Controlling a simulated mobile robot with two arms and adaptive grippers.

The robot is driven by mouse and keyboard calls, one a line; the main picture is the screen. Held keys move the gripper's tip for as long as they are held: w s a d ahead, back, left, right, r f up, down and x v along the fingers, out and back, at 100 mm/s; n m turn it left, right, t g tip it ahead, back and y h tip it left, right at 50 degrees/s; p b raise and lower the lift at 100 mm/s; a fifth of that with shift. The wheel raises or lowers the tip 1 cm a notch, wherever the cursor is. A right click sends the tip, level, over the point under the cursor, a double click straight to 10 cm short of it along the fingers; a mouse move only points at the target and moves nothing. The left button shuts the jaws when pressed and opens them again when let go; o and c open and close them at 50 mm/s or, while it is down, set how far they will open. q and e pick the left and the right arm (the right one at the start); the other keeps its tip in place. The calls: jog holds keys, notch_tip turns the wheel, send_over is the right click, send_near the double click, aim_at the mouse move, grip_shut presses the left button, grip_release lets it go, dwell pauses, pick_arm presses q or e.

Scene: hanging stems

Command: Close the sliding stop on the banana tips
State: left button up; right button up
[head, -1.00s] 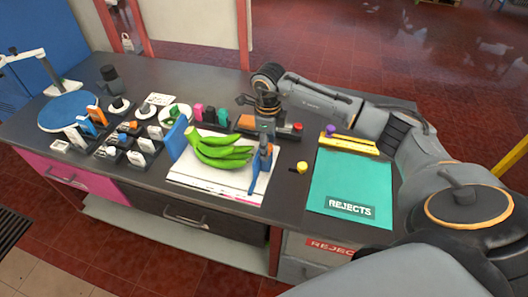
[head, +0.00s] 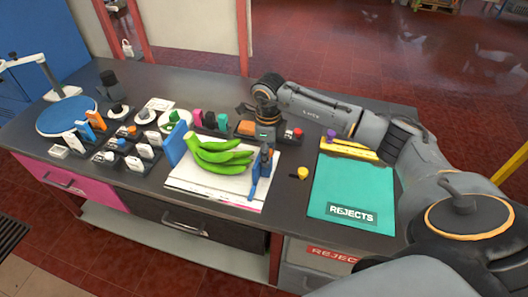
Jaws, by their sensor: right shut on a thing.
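A bunch of green bananas (head: 218,158) lies on a white board (head: 210,188), its stem end at a blue upright plate (head: 175,144) on the left. The blue sliding stop (head: 261,177) stands upright at the right end of the board, close to the banana tips; I cannot tell whether it touches them. My right gripper (head: 265,152) reaches down from behind and is shut on the top of the stop, hiding part of it. My left gripper is not in view.
Right of the board are a small yellow knob (head: 302,173) and a teal REJECTS mat (head: 352,190) with a yellow bar (head: 350,148) behind it. Black trays with small items (head: 125,142) and a blue round plate (head: 67,115) fill the left. Colored pieces stand behind the board.

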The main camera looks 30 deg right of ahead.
aim_at(251, 158)
jog(key=shift+w+a, duration=0.1)
jog(key=shift+a, duration=0.05)
jog(key=shift+w+a+b, duration=0.4)
jog(key=shift+w+a, duration=0.1)
jog(key=shift+w, duration=0.15)
jog(key=shift+w+a+b, duration=0.65)
jog(key=shift+w+a, duration=0.4)
jog(key=shift+w, duration=0.05)
dwell(0.6)
jog(key=o, duration=0.9)
jog(key=shift+w, duration=0.1)
